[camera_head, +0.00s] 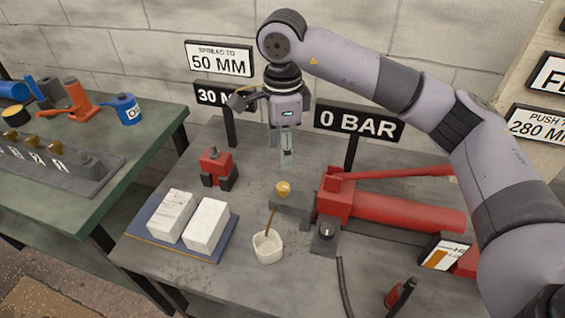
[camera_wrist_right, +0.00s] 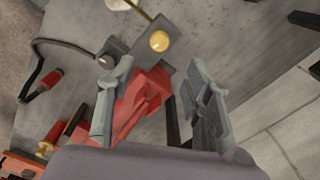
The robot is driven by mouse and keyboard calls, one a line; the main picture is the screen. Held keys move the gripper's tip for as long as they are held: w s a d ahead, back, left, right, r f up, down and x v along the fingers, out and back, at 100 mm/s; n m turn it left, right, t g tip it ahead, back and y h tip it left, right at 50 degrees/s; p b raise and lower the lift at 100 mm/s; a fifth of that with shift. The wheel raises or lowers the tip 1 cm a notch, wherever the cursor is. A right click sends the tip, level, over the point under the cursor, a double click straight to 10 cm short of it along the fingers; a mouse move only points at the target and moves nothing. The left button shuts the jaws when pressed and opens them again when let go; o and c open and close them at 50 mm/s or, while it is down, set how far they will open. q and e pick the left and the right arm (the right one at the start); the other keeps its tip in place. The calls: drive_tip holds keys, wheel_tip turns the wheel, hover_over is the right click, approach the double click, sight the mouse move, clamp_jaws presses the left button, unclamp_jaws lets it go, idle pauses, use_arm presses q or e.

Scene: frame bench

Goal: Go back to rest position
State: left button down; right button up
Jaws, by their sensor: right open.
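My right gripper (camera_head: 286,152) hangs from the raised right arm and points down above the back of the grey bench (camera_head: 262,160). Nothing is between its fingers. In the right wrist view the two fingers (camera_wrist_right: 158,68) stand wide apart, with the red hand pump below and beyond them. The gripper appears apart from the bench and everything on it. My left gripper and arm are in neither view.
Near the gripper are the "0 BAR" sign (camera_head: 358,123), red pump (camera_head: 400,211), small red tool (camera_head: 215,168) and brass knob (camera_head: 283,188). A white cup (camera_head: 267,246) and two white blocks (camera_head: 206,226) on a blue mat stand in front. A green bench (camera_head: 150,135) is left.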

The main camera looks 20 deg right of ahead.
drive_tip(key=shift+r, duration=0.65)
